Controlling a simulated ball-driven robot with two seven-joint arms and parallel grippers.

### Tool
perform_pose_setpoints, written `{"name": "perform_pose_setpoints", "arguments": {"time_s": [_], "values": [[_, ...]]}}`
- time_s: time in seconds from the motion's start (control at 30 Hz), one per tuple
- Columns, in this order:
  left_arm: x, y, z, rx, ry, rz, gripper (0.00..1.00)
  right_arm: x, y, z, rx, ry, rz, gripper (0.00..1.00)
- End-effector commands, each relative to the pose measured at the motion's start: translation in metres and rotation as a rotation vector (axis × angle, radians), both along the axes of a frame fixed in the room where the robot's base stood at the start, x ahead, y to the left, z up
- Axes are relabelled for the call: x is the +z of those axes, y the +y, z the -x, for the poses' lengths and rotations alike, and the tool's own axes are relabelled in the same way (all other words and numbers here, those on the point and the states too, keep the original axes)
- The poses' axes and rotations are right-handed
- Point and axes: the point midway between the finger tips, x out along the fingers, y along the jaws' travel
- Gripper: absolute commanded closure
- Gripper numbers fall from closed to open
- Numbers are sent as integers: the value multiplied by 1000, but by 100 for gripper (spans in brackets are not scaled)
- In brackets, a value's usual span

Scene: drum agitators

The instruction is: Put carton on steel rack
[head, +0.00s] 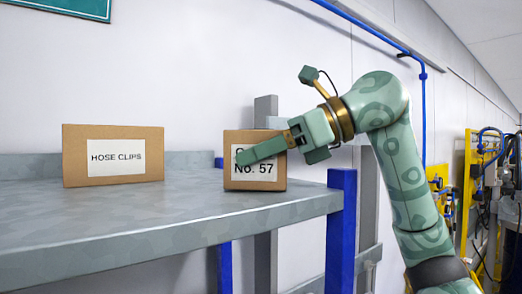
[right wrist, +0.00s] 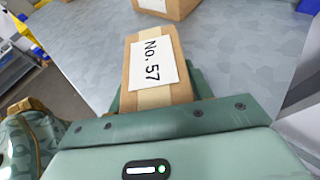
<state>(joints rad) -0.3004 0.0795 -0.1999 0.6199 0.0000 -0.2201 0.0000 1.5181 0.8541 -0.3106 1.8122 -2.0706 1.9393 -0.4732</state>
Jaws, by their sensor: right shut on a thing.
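A brown carton (head: 254,183) with a white label reading "No. 57" is at the right end of the grey steel rack (head: 185,208). Its base looks level with the shelf top, but I cannot tell for certain that it touches. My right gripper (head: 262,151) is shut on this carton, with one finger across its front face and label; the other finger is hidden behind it. In the right wrist view the carton (right wrist: 155,95) is between my fingers, over the grey shelf surface (right wrist: 235,50). My left gripper is not in view.
A wider carton labelled "HOSE CLIPS" (head: 113,156) stands on the shelf to the left, with a clear gap between them. A blue upright (head: 341,230) stands at the rack's right front corner. The shelf front is bare.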

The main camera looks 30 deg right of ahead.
Motion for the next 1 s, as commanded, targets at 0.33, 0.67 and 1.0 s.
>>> {"name": "perform_pose_setpoints", "arguments": {"time_s": [0.33, 0.67, 1.0], "values": [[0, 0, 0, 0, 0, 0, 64, 0, 0, 0, 0, 0, 0, 25], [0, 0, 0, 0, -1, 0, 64, 0, 0, 0, 0, 1, 0, 25], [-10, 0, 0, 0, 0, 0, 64, 22, -42, 35, -5, -3, -3, 25]]}}
